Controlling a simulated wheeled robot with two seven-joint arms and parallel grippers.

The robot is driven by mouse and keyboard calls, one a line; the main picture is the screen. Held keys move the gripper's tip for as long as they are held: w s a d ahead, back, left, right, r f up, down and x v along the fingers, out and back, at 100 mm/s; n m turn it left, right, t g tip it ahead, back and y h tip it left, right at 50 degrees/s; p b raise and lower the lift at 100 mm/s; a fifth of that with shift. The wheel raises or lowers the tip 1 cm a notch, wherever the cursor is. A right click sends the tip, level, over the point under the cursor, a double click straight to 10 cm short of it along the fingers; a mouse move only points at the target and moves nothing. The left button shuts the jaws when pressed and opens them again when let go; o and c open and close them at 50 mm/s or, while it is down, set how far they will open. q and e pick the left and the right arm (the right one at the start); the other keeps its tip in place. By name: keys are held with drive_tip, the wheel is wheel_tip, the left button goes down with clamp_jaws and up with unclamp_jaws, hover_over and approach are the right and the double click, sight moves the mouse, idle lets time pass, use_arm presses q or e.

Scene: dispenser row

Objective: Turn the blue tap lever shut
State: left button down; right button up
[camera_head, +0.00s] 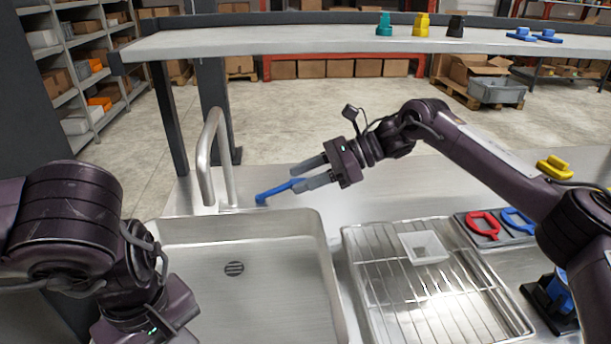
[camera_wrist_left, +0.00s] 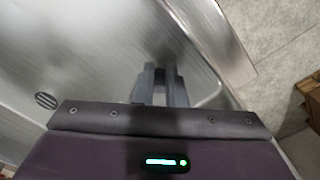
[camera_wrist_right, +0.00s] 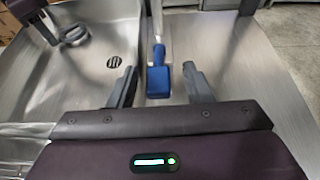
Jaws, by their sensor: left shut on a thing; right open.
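The blue tap lever (camera_head: 276,191) stands at the base of the steel tap (camera_head: 208,160), behind the sink, and points right. In the right wrist view the lever (camera_wrist_right: 158,80) ends in a thick blue handle between my right fingers. My right gripper (camera_head: 294,181) is open around the handle, with a gap on each side; it also shows in the right wrist view (camera_wrist_right: 160,84). My left gripper (camera_wrist_left: 164,72) is shut over the sink's side in the left wrist view.
The sink (camera_head: 270,285) lies in front of the tap. A wire drainer (camera_head: 385,290) with a white container (camera_head: 424,247) and a tray of red and blue rings (camera_head: 483,225) are at the right. A shelf (camera_head: 300,40) spans the back with several coloured items.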

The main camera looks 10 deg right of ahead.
drive_tip(key=shift+d, duration=0.1)
drive_tip(key=v, duration=1.2)
